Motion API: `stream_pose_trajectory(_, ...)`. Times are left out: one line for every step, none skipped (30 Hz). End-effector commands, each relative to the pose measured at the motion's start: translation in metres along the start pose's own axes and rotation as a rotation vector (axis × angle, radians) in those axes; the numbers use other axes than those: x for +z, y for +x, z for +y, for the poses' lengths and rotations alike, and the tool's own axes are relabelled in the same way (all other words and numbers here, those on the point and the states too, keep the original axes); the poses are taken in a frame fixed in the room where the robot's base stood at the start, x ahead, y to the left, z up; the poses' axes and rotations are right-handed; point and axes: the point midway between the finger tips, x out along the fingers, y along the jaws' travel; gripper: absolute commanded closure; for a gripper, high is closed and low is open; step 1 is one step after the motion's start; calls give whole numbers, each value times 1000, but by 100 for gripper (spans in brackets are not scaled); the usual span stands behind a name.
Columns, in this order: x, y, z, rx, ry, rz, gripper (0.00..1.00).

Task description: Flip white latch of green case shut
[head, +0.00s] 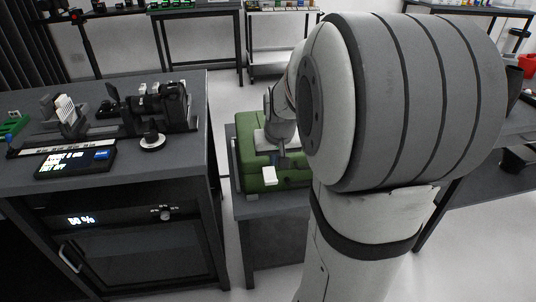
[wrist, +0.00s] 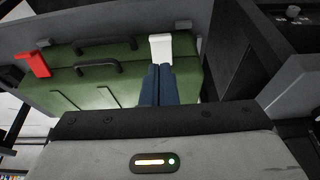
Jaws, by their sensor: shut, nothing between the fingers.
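The green case (head: 247,165) sits on a low grey stand, mostly hidden behind my arm in the head view. In the wrist view the green case (wrist: 110,88) fills the upper left. Its white latch (wrist: 160,47) is near the right end of the case front; the white latch (head: 270,176) also shows low on the front in the head view. My gripper (wrist: 158,68) is shut and empty, its blue fingertips right at the latch's lower end. I cannot tell whether they touch it. The gripper's fingers (head: 282,160) are just above the latch in the head view.
A red latch (wrist: 33,65) and black handles (wrist: 97,68) are on the case's left and middle. A grey bench (head: 190,160) with instruments and a lit display (head: 75,160) stands to the left, with a narrow gap to the stand (head: 270,230).

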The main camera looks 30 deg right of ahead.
Motion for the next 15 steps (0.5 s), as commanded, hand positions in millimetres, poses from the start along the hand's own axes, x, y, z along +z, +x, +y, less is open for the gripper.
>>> stream_pose_trajectory(2,15,0,0,0,-6,100)
stream_pose_trajectory(2,22,0,0,0,-6,100)
stream_pose_trajectory(2,31,0,0,-1,-6,100)
stream_pose_trajectory(2,37,0,-1,-1,-6,100)
stream_pose_trajectory(2,44,0,0,-1,-5,100)
stream_pose_trajectory(2,52,0,-1,-1,-5,100)
stream_pose_trajectory(2,58,0,-1,-1,-4,100)
stream_pose_trajectory(2,63,0,-1,-1,-5,100)
stream_pose_trajectory(2,70,0,-1,-1,-4,100)
stream_pose_trajectory(2,75,0,-1,-1,-3,100)
stream_pose_trajectory(2,79,0,-1,-1,-4,100)
stream_pose_trajectory(2,84,-1,-1,-1,-3,100)
stream_pose_trajectory(1,87,-1,-1,-1,-2,100)
stream_pose_trajectory(1,90,-1,-1,-1,-2,100)
stream_pose_trajectory(1,93,-1,-1,-1,-2,100)
